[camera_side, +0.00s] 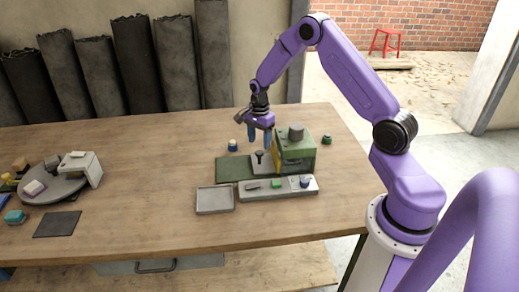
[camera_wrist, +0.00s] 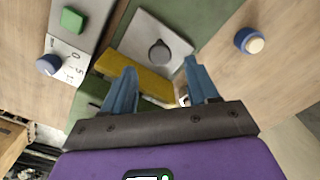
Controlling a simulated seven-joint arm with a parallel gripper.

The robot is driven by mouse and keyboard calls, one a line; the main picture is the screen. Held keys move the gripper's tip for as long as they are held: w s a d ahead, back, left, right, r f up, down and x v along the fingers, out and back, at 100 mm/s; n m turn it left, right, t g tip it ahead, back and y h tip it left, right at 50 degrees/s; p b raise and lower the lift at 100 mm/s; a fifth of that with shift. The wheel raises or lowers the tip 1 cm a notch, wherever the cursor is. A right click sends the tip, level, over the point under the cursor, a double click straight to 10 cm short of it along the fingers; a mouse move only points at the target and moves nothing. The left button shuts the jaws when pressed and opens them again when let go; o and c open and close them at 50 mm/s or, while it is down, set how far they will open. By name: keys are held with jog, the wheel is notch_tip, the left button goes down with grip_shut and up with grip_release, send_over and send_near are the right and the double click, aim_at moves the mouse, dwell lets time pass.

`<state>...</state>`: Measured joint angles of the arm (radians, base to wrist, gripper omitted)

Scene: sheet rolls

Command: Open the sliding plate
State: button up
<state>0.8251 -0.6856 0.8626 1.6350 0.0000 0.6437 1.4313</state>
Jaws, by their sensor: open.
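The sliding plate (camera_side: 268,167) is a grey plate with an upright dark knob (camera_side: 259,156), on a green base (camera_side: 228,168) beside a green housing (camera_side: 298,153). In the wrist view the plate (camera_wrist: 142,36) shows with its round knob (camera_wrist: 158,53) ahead of my fingertips. A yellow strip (camera_wrist: 135,77) lies along the housing side of the plate. My gripper (camera_side: 260,140) points down above the plate and knob, close to the housing. In the wrist view my gripper (camera_wrist: 157,72) has its two blue fingers apart with nothing between them; the knob is just beyond the tips.
A grey panel (camera_side: 250,190) with a green button and a blue-white knob lies in front of the base. A shallow tray (camera_side: 215,199) is left of it. Small blue (camera_side: 233,146) and green (camera_side: 327,140) knobs flank the housing. A round turntable (camera_side: 55,188) stands far left. Mid-left table is clear.

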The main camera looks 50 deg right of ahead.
aim_at(259, 152)
jog(key=shift+f, duration=2.25)
